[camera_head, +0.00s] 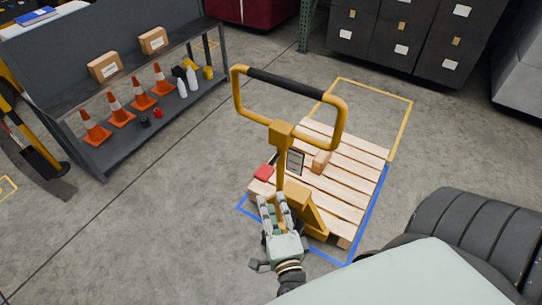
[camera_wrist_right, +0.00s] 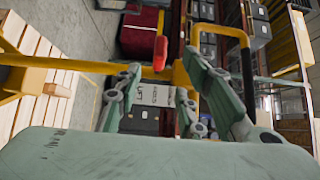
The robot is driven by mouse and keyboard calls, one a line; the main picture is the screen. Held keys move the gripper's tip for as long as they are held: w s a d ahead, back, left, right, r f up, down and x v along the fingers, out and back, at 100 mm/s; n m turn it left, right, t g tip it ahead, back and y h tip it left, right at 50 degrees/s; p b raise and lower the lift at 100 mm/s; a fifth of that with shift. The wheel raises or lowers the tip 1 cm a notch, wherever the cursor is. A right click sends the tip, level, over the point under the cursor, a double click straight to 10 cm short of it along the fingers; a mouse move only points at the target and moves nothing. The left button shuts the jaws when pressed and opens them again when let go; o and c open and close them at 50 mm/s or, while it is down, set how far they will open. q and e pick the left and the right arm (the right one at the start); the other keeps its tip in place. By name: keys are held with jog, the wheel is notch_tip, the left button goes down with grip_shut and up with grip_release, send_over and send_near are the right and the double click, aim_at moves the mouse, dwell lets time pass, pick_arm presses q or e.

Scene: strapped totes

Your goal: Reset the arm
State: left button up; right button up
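My right gripper (camera_head: 273,203) is in the lower middle of the head view, in front of the yellow pallet jack (camera_head: 281,136). Its fingers point away from me, overlapping the jack's lower part in the picture; I cannot tell whether they touch it. In the right wrist view the fingers of the gripper (camera_wrist_right: 160,85) stand apart with nothing held between them. The jack's upright loop handle with a black grip (camera_head: 285,83) rises beyond the gripper. My left gripper is not in view.
A wooden pallet (camera_head: 352,172) with a small carton (camera_head: 321,162) lies beyond the jack, within blue and yellow floor lines. A grey shelf (camera_head: 120,155) with cones and boxes stands left. Black tyres (camera_head: 475,235) are at right. Open floor lies left of the gripper.

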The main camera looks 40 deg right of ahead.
dwell(0.3)
jog(key=s+a+f+n+g+y+b, duration=0.1)
jog(key=s+a+f+n+g+y, duration=0.3)
jog(key=f, duration=0.6)
jog(key=s+a+f+n+y+b, duration=0.1)
jog(key=a+f+n, duration=0.1)
jog(key=f+n, duration=0.5)
jog(key=s+a+f+n+g+y+b, duration=0.2)
jog(key=s+a+f+n+y, duration=0.1)
jog(key=f, duration=0.9)
jog(key=s+d+f+n+g, duration=0.2)
jog(key=s+f+n+g, duration=0.1)
jog(key=s+f, duration=0.3)
jog(key=s+d+f+n+g+b, duration=0.1)
jog(key=s+d+f+n+g, duration=0.1)
jog(key=s+f, duration=0.4)
jog(key=s+d+f+n+g+h+b, duration=0.1)
jog(key=s+f+n+g, duration=0.3)
jog(key=s, duration=0.8)
notch_tip(320, 180, down, 3)
jog(key=shift+s+d+r+n+g, duration=0.1)
jog(key=shift+s+d+n+g, duration=0.25)
jog(key=shift+n, duration=0.75)
jog(key=shift+w, duration=0.1)
